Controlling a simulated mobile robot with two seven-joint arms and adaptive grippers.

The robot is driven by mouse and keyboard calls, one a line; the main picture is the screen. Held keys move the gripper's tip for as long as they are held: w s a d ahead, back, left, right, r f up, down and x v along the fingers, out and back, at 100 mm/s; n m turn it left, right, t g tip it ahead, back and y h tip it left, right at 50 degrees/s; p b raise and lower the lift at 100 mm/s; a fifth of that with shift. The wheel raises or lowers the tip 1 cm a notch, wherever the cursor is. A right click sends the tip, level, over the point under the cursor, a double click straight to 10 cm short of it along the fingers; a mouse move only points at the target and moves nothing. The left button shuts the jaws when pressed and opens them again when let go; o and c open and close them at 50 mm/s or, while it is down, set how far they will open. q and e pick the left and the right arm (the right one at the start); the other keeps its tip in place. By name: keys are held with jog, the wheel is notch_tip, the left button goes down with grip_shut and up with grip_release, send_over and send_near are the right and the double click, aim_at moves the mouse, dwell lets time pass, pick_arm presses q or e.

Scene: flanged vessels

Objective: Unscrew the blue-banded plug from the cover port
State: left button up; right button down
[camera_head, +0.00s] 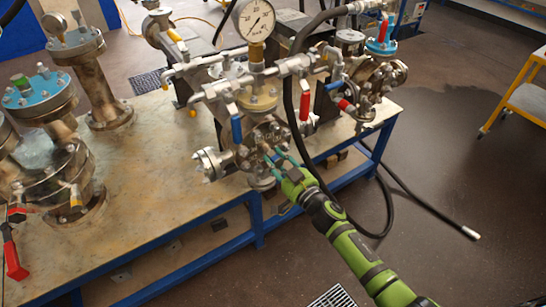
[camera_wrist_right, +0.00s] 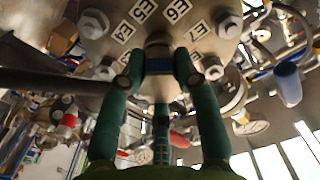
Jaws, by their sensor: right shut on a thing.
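My right gripper (camera_head: 277,157) reaches the front of the flanged vessel in the middle of the bench. In the right wrist view its green fingers (camera_wrist_right: 158,66) are closed around a small metal plug (camera_wrist_right: 158,52) with a dark blue band. The plug sits against the face of the round metal cover (camera_wrist_right: 152,12), between its bolts and below the labels E5 and E6. I cannot tell how deep its thread sits in the port. My left gripper is not in view.
A pressure gauge (camera_head: 254,20), pipes and red and blue valve handles crowd above the cover. A black hose (camera_head: 290,90) hangs close by my right arm. More flanged vessels stand on the bench (camera_head: 150,200) at left. The floor at right is mostly clear.

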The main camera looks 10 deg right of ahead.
aim_at(279, 163)
jog(key=shift+s, duration=0.15)
jog(key=shift+p+v, duration=0.45)
jog(key=shift+v, duration=0.6)
jog(key=shift+d, duration=0.1)
jog(key=shift+p+v, duration=0.65)
jog(key=shift+v, duration=0.85)
jog(key=shift+s+d, duration=0.15)
jog(key=shift+s, duration=0.3)
